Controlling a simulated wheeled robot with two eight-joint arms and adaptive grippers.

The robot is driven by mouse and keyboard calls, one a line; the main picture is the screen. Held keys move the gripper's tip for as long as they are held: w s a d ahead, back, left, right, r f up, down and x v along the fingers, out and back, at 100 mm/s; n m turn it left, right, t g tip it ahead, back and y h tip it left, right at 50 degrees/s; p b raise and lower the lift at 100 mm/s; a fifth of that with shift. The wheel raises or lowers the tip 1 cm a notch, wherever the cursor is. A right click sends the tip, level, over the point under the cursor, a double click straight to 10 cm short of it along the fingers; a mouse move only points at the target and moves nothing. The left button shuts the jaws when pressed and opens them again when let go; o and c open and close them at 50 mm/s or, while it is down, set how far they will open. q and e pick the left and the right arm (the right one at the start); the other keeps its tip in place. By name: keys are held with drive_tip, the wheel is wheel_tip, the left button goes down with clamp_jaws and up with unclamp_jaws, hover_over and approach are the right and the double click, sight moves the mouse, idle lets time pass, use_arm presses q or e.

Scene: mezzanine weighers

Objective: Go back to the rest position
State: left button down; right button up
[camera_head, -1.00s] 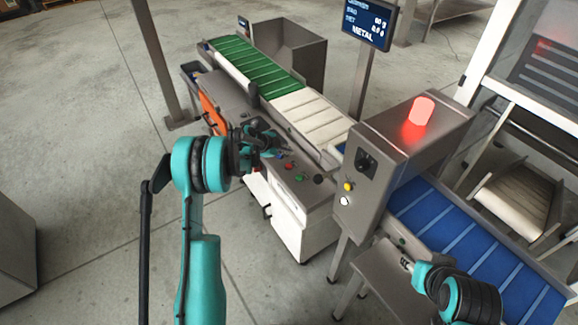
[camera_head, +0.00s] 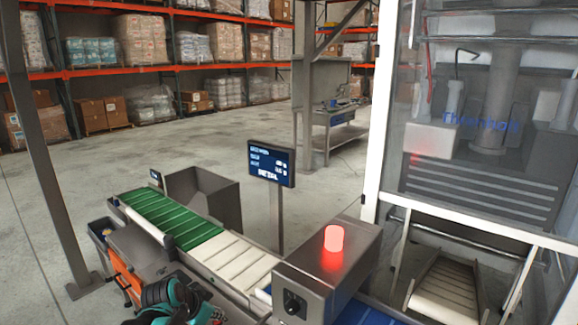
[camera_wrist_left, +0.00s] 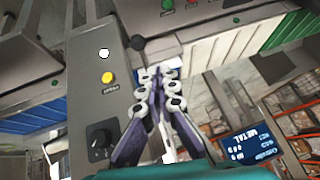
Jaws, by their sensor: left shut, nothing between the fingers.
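My left gripper (camera_wrist_left: 158,75) shows in the left wrist view with its fingers together and nothing between them. In the head view only a teal and black part of my left arm (camera_head: 172,299) shows at the bottom edge, in front of the conveyor machine. The fingers point towards the machine's grey housing in the left wrist view; I cannot tell the exact gap. My right gripper is not in view.
A conveyor with a green belt (camera_head: 163,217) and a white belt (camera_head: 235,260) runs to a metal detector housing (camera_head: 335,262) with a lit red lamp (camera_head: 334,239). A display (camera_head: 271,163) stands behind. A glazed machine frame (camera_head: 378,110) is at right. Open floor lies beyond.

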use_arm(q)
drive_tip(key=s+d+f+n+y, duration=0.1)
drive_tip(key=s+n, duration=0.6)
drive_tip(key=s, duration=1.5)
drive_tip(key=shift+s+d+n+y, duration=0.3)
drive_tip(key=shift+y, duration=0.4)
